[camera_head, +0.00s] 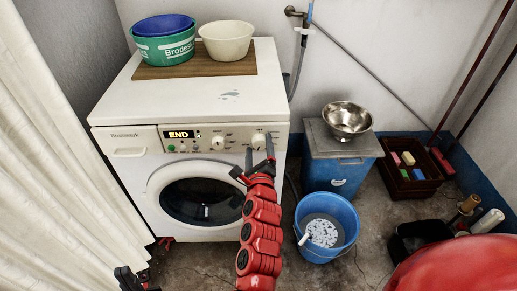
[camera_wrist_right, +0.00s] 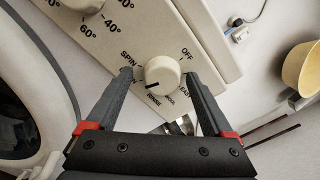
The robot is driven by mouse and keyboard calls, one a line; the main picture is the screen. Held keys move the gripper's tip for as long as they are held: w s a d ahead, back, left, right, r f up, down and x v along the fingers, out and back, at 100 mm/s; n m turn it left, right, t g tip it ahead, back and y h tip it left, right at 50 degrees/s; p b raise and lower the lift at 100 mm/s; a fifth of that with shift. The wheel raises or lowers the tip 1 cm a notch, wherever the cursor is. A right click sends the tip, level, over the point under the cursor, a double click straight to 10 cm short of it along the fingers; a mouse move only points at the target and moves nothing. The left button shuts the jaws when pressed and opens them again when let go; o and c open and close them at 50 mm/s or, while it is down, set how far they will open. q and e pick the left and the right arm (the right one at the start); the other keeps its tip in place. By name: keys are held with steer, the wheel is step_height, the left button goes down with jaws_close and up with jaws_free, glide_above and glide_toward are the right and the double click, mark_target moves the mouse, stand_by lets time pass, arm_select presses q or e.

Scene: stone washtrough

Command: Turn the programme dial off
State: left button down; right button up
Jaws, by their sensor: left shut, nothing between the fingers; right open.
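The programme dial (camera_wrist_right: 162,75) is a round cream knob on the washing machine's panel, with OFF printed to its upper right in the right wrist view. Its dark pointer line faces lower left, near the spin and rinse labels, away from OFF. The dial also shows in the head view (camera_head: 259,138), partly covered by my right gripper (camera_head: 260,147). That gripper is open, with one finger on either side of the dial in the wrist view (camera_wrist_right: 158,75); I cannot tell whether they touch it. My left gripper (camera_head: 133,281) is shut and empty, low at the left.
The washing machine (camera_head: 200,90) has its round door closed and its display (camera_head: 181,134) reads END. A second knob (camera_head: 218,141) sits left of the dial.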

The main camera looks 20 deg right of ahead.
steer(key=shift+s+d+r, duration=0.1)
steer(key=shift+s+d, duration=0.15)
steer(key=shift+s, duration=0.2)
steer(key=shift+c, duration=0.3)
steer(key=shift+w+a+r, duration=0.1)
steer(key=shift+w+a, duration=0.05)
steer(key=shift+w, duration=0.15)
jaws_close()
